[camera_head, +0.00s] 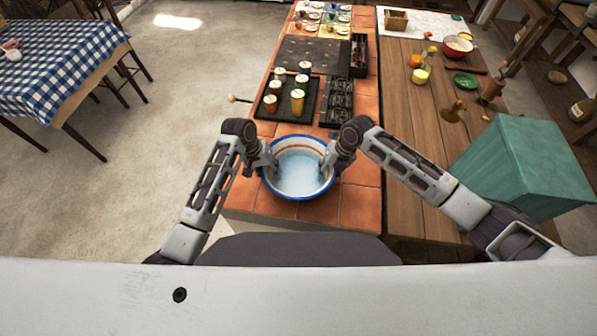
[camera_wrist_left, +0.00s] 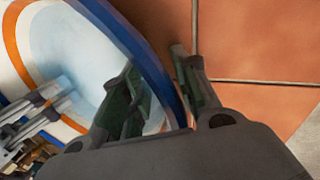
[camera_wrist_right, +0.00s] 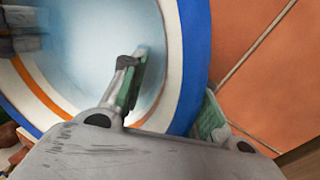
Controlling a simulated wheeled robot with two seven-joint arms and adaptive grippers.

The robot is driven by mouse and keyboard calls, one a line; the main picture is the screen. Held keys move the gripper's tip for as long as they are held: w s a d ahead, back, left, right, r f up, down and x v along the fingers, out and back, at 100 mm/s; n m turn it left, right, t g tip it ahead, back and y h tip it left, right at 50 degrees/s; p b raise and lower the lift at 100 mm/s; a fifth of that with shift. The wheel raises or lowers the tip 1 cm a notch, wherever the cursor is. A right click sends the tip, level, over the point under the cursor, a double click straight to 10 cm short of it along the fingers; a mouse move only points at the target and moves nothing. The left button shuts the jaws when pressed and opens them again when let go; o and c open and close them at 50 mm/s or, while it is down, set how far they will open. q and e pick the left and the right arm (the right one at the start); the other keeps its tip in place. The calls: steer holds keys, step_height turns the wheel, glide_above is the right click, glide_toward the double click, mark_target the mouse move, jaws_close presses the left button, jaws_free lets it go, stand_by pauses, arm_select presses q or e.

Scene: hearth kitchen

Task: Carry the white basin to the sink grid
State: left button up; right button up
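The white basin (camera_head: 298,178), with a blue rim and an orange stripe inside, sits upright at the near end of the tiled counter. My left gripper (camera_head: 268,160) is at its left rim. In the left wrist view its fingers (camera_wrist_left: 160,95) stand apart, one inside and one outside the rim. My right gripper (camera_head: 330,158) is at the right rim. In the right wrist view its fingers (camera_wrist_right: 172,100) also straddle the rim, with a gap beside the inner finger. I cannot tell for certain which dark panel is the sink grid; a flat dark panel (camera_head: 330,57) lies farther back.
Beyond the basin stand a dark tray (camera_head: 268,113) with several jars and a black rack (camera_head: 337,108). Bowls and small items lie farther back. A wooden handle (camera_head: 238,99) juts out at left.

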arm_select(q)
jaws_close()
arm_select(e)
jaws_close()
arm_select(q)
steer(key=shift+r, duration=0.15)
arm_select(e)
steer(key=shift+w+r, duration=0.1)
steer(key=shift+r, duration=0.05)
